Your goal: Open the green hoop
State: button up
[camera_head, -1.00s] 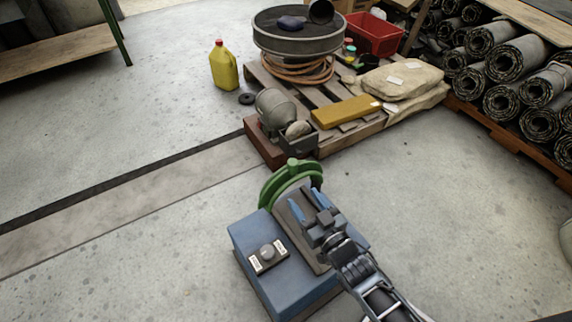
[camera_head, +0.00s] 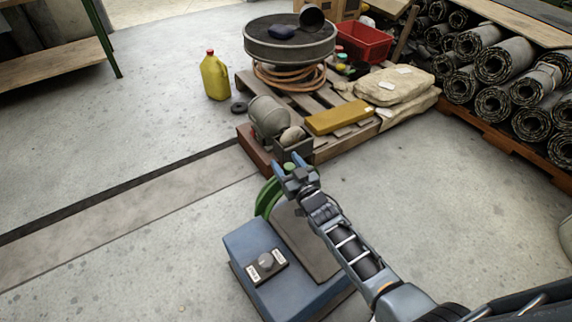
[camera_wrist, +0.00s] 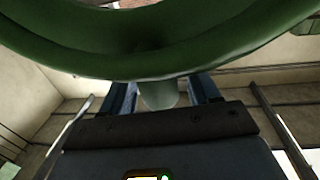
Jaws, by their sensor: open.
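The green hoop (camera_head: 268,196) stands at the far end of a blue machine box (camera_head: 262,250), partly hidden behind my gripper and arm. A small green knob (camera_head: 289,167) sits at its top. My gripper (camera_head: 287,163) is open at the knob, with one blue finger on either side of it. In the wrist view the curved green hoop (camera_wrist: 150,62) fills the top. A paler green stub (camera_wrist: 158,95) shows between my two fingers (camera_wrist: 160,92). I cannot tell whether the fingers touch it.
A grey motor (camera_head: 268,116) on a red-brown base stands just beyond the hoop, by a wooden pallet (camera_head: 335,145). A yellow jug (camera_head: 215,76) stands further left. The floor to the left and right is clear.

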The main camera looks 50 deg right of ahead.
jog(key=shift+w+d, duration=0.1)
jog(key=shift+w, duration=0.15)
grip_shut()
dwell(0.5)
